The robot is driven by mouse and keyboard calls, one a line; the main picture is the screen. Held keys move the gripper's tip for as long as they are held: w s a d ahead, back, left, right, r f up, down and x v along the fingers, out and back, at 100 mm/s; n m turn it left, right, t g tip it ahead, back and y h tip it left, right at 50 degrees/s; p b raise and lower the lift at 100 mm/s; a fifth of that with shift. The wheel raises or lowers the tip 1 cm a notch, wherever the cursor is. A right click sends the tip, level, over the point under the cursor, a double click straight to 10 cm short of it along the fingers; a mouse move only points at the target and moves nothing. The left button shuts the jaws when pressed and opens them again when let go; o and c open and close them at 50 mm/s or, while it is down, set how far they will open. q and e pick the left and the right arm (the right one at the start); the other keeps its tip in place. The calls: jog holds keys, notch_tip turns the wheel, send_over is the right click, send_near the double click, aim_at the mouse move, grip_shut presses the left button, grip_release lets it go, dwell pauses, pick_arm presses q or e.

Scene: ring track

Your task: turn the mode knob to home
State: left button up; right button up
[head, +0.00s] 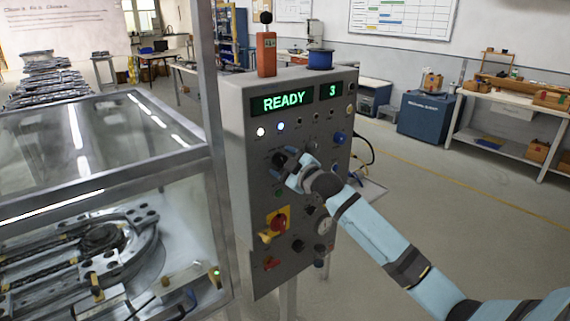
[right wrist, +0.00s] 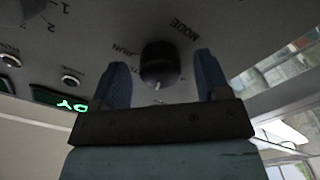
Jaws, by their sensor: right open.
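The mode knob (right wrist: 160,62) is a round black knob on the grey control panel (head: 243,200), with MODE and RUN lettering beside it in the right wrist view. A small pale mark shows at its lower edge; I cannot tell surely which setting it points at. My right gripper (right wrist: 163,80) is open, with one blue finger on each side of the knob and visible gaps between. In the head view my right gripper (head: 281,168) is at the panel's upper middle and mostly hides the knob. My left gripper is not in view.
The panel's display (head: 282,102) reads READY, and a smaller one (head: 331,91) reads 3. A red switch on a yellow plate (head: 276,223) and a gauge (head: 325,226) sit below my gripper. A glazed enclosure (head: 100,150) stands close at left.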

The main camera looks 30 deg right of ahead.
jog(key=shift+s, duration=0.1)
jog(key=shift+s+f, duration=0.1)
jog(key=shift+s, duration=0.15)
jog(key=s+d+b, duration=0.1)
jog(key=s+b, duration=0.1)
jog(key=s, duration=1.1)
